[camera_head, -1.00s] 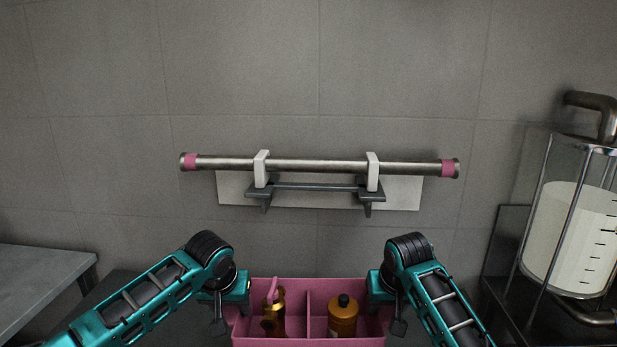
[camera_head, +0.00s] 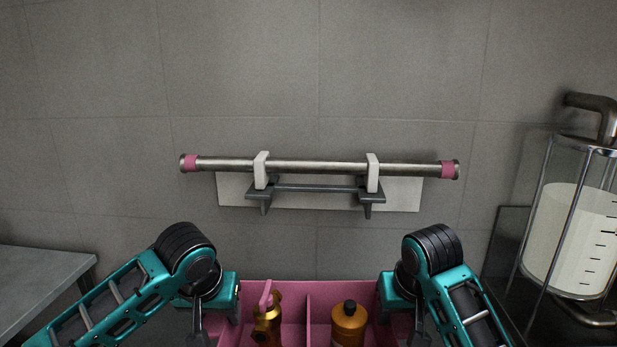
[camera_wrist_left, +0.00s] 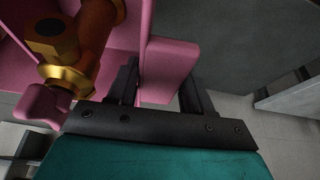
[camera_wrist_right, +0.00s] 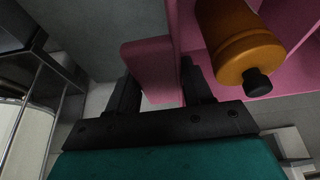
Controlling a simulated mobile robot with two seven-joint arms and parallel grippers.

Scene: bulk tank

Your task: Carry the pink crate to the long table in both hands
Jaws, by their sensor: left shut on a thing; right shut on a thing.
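The pink crate (camera_head: 292,306) is at the bottom middle of the head view, between my two arms, with its lower part cut off by the frame edge. A divider splits it. A brass fitting with a pink handle (camera_head: 267,322) stands in the left compartment, and an amber bottle with a black cap (camera_head: 348,322) in the right one. My left gripper (camera_wrist_left: 160,88) is shut on the crate's left end wall. My right gripper (camera_wrist_right: 160,88) is shut on the crate's right end wall. The fingertips are partly hidden by the walls.
A grey table (camera_head: 40,282) stands at the left edge. A metal bar with pink ends (camera_head: 315,166) rests in a wall bracket ahead. A clear tank of white liquid (camera_head: 572,235) stands at the right. The tiled wall is close ahead.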

